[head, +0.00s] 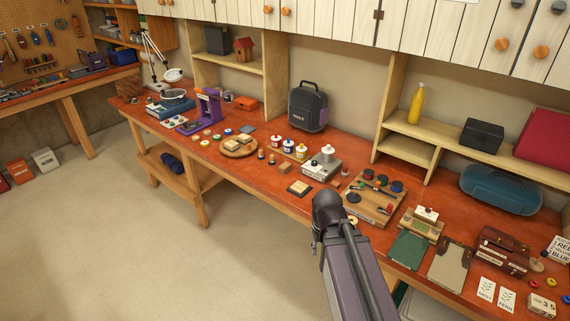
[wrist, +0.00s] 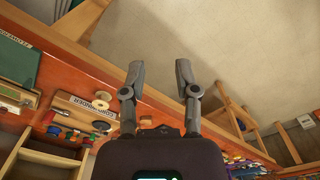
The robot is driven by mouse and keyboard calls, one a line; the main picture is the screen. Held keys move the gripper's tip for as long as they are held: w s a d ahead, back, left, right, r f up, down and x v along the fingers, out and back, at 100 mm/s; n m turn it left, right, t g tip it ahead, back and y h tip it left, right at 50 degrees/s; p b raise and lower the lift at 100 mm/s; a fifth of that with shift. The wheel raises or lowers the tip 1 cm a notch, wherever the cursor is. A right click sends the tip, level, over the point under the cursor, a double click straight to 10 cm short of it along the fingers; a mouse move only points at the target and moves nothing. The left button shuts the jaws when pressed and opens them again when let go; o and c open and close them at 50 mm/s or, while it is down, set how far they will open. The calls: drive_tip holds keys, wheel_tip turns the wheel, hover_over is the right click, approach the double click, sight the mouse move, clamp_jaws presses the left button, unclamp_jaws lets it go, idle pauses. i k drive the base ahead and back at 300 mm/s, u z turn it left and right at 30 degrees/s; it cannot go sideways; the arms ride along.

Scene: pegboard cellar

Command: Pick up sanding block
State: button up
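I cannot tell for sure which piece is the sanding block. One candidate is a small brown block (head: 284,168) on the orange-red bench, left of the grey-white boxed device. Another is a flat tan block on a dark square (head: 299,187) near the bench's front edge. Neither can be made out for certain in the wrist view. My gripper (wrist: 158,75) has its two fingers spread apart with nothing between them. In the head view my arm end is over the bench's front edge, right of both candidates, and its fingertips cannot be made out.
A round wooden board (head: 225,151) with small pieces lies to the left. A grey-white device (head: 322,166) stands behind the candidates, and a wooden tool board (head: 358,210) lies to the right. A dark case (head: 308,107) stands against the wall. The floor (head: 130,230) in front is clear.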

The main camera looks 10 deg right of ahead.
sight(286, 166)
drive_tip(key=u, duration=0.85)
drive_tip(key=i, duration=1.2)
drive_tip(key=z, duration=1.3)
